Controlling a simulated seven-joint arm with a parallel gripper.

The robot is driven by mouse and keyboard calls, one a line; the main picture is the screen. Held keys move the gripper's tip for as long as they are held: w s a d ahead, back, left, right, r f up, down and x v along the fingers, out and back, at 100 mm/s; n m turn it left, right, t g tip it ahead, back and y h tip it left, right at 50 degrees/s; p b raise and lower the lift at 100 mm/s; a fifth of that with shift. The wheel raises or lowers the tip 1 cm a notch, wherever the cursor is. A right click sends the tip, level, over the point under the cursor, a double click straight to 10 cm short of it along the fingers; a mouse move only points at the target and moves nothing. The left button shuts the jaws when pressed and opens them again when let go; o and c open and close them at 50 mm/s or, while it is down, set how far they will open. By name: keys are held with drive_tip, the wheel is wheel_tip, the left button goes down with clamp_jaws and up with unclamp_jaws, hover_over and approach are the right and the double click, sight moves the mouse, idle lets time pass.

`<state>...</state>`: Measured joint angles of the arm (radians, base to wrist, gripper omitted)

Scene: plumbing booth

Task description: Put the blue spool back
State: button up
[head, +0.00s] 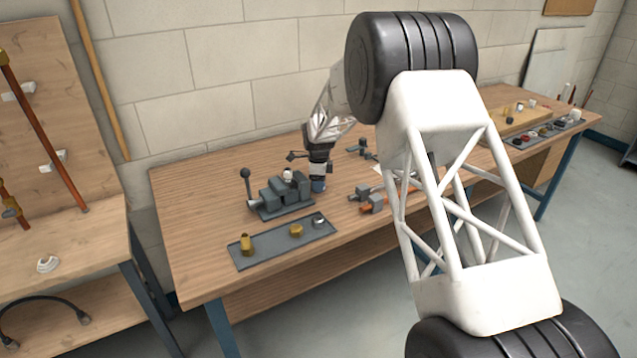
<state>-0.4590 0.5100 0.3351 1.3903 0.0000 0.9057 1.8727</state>
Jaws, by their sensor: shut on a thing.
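My gripper (318,174) points down over the middle of the workbench and is shut on the blue spool (318,186). Only a small dark-blue part of the spool shows below the fingers. I cannot tell whether it touches the bench top. It is just right of a grey block fixture (282,196) with a ball-topped lever, and behind the right end of a shallow grey tray (270,252).
The tray holds two brass pieces (246,244) and a pale ring-like piece (319,222). Orange-handled tools (372,202) lie right of the gripper. Small parts and a wooden board (515,122) occupy the bench's far right. The bench's left end is clear. My arm hides part of the bench.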

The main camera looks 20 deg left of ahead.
drive_tip(key=o, duration=0.9)
drive_tip(key=shift+f, duration=0.1)
wheel_tip(320, 180, up, 12)
idle(0.3)
drive_tip(key=shift+d+r, duration=0.1)
drive_tip(key=shift+r, duration=0.1)
idle(0.6)
